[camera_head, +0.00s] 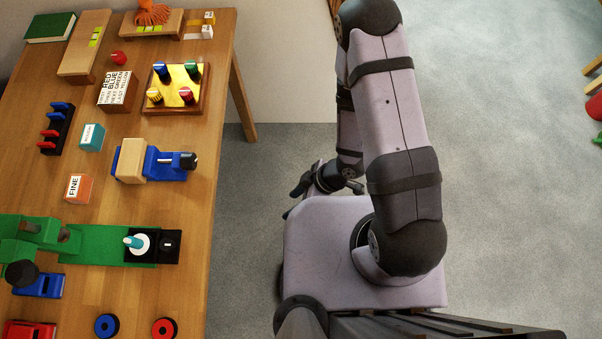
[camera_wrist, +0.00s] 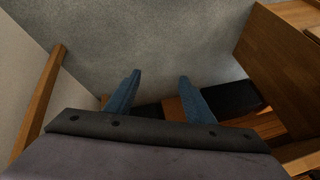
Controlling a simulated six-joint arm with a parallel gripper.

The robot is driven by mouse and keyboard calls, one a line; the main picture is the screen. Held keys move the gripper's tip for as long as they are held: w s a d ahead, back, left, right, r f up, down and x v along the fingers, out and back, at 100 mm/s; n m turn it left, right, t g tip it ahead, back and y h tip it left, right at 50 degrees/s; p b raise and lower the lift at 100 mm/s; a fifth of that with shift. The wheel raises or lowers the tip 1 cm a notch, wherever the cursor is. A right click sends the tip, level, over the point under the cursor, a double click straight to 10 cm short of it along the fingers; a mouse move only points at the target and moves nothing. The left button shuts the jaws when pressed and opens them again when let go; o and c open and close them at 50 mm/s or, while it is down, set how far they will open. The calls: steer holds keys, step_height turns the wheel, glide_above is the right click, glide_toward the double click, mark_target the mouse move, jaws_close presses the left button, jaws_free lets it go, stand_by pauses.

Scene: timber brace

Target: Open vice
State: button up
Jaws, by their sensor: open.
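A blue vice (camera_head: 165,174) lies on the wooden table in the head view, with a pale wooden block (camera_head: 132,160) in its jaws. Its black handle (camera_head: 188,161) sits at the right end of a metal screw, facing the table's right edge. My gripper (camera_head: 291,202) is off the table to the right of the vice, partly hidden behind my arm. In the wrist view my gripper (camera_wrist: 158,85) shows two blue fingers spread apart with nothing between them. The vice is not recognisable in the wrist view.
The table (camera_head: 185,225) also holds a board with coloured knobs (camera_head: 178,88), a teal block (camera_head: 92,137), an orange block (camera_head: 78,189) and a green machine (camera_head: 100,243). Open floor lies right of the table.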

steer(key=shift+s+d+f+h, duration=0.15)
steer(key=shift+d+f+h, duration=0.05)
steer(key=shift+d, duration=0.25)
steer(key=shift+s+d+f+h, duration=0.1)
steer(key=shift+d+f+h, duration=0.1)
steer(key=shift+d, duration=0.25)
steer(key=n+t+y, duration=0.1)
steer(key=n+y, duration=0.2)
steer(key=y, duration=1)
glide_toward(194, 161)
steer(key=a, duration=0.1)
steer(key=shift+a+r+p, duration=0.1)
steer(key=shift+a+p, duration=0.4)
steer(key=shift+a, duration=3.4)
